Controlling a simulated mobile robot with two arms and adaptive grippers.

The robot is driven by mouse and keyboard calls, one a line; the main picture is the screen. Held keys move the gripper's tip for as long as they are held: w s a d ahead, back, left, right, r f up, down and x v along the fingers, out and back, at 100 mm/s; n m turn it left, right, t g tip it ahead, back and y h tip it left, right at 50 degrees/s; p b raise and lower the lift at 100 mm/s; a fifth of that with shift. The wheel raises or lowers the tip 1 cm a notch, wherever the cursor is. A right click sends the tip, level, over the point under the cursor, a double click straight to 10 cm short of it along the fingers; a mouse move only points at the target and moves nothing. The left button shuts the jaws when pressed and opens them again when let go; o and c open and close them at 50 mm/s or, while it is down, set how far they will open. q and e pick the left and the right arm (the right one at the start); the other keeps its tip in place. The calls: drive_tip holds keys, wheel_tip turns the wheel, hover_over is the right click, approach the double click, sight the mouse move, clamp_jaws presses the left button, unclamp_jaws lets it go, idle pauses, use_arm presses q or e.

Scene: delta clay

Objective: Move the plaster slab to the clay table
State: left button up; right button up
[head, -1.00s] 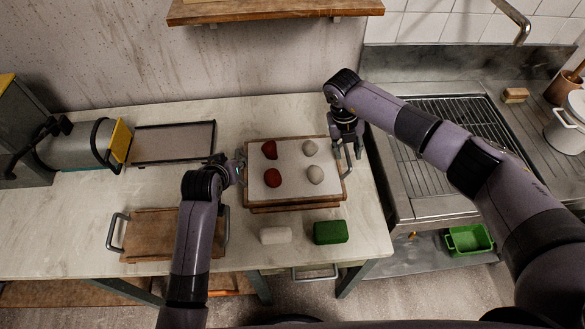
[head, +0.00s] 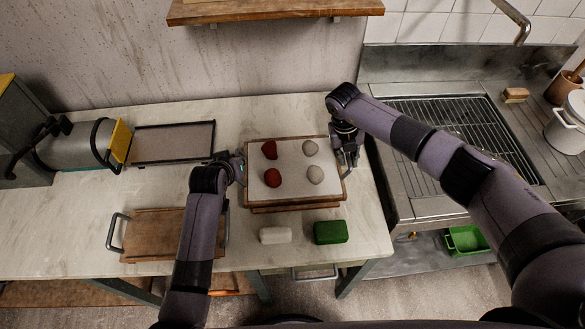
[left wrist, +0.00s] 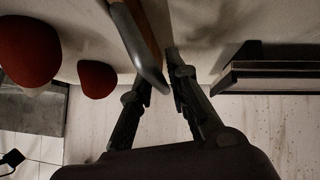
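The plaster slab (head: 293,190) is a pale plate on a wooden board, resting on the worktop at its right part. A metal handle on its left side shows in the left wrist view (left wrist: 136,42). My left gripper (head: 238,166) is at the slab's left side; in the left wrist view its fingers (left wrist: 163,75) close in around that handle. My right gripper (head: 349,163) is at the slab's right side, fingers drawn together at the edge; the handle there is mostly hidden. Two red clay lumps (head: 271,178) and two grey-white lumps (head: 315,174) lie on the slab.
A wooden tray with handles (head: 150,235) lies front left on the worktop. A white block (head: 275,235) and a green block (head: 331,232) lie in front of the slab. A dark-framed board (head: 172,143) and a roller machine (head: 80,147) are behind left. A sink with a rack (head: 465,125) is right.

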use_arm(q)
clamp_jaws()
use_arm(e)
clamp_jaws()
use_arm(q)
drive_tip(key=shift+w+r, duration=0.15)
drive_tip(key=shift+r, duration=0.1)
use_arm(e)
drive_tip(key=shift+w+r, duration=0.15)
drive_tip(key=shift+r, duration=0.05)
use_arm(q)
drive_tip(key=shift+r+p, duration=0.1)
drive_tip(key=shift+p, duration=0.2)
use_arm(e)
drive_tip(key=shift+r, duration=0.1)
